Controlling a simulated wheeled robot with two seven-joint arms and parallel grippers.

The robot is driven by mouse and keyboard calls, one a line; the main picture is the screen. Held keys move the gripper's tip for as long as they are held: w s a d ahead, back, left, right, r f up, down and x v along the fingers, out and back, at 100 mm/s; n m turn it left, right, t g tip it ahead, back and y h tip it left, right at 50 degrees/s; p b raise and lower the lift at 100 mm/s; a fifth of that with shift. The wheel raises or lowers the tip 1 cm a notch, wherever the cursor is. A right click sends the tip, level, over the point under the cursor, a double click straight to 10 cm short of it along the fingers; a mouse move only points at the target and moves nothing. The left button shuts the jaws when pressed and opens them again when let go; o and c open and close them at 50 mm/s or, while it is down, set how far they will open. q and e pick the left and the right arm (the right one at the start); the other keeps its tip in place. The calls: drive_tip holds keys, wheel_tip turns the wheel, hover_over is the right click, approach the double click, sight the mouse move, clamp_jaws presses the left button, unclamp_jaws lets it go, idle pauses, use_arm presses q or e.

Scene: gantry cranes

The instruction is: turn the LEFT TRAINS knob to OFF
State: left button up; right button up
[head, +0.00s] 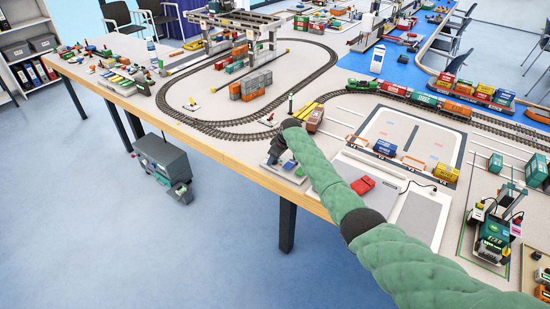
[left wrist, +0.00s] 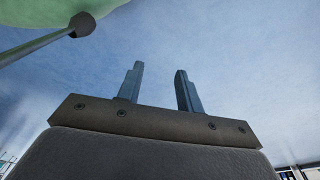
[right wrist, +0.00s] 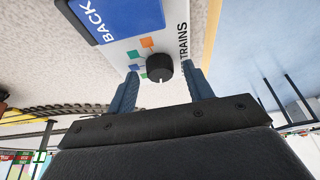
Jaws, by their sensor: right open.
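A black round knob (right wrist: 159,67) with a white mark stands on a light panel (right wrist: 205,12) in the right wrist view. Small orange, green and blue squares lie around the knob. My right gripper (right wrist: 161,72) is open, with one finger on each side of the knob; contact is not clear. In the head view my right gripper (head: 277,151) is over the table's front edge and hides much of the panel. My left gripper (left wrist: 157,76) is open and empty, with blue floor behind it.
A blue panel marked BACK (right wrist: 125,18) adjoins the knob. The floor in front of the table is mostly free.

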drive_tip(key=shift+d+r, duration=0.1)
drive_tip(key=shift+r, duration=0.1)
drive_tip(key=shift+s+d+r, duration=0.1)
drive_tip(key=shift+d+r, duration=0.05)
drive_tip(key=shift+r, duration=0.2)
use_arm(q)
drive_tip(key=shift+w+d+r+b, duration=0.3)
drive_tip(key=shift+r+b, duration=0.05)
drive_tip(key=shift+r, duration=0.35)
drive_tip(key=shift+w+d+r+b, duration=0.3)
drive_tip(key=shift+r+b, duration=0.1)
drive_tip(key=shift+r, duration=0.35)
drive_tip(key=shift+w+d+r+b, duration=0.25)
drive_tip(key=shift+d+r+b, duration=0.1)
drive_tip(key=shift+r, duration=0.35)
use_arm(e)
drive_tip(key=v, duration=0.6)
drive_tip(key=shift+r, duration=0.3)
drive_tip(key=shift+s, duration=0.1)
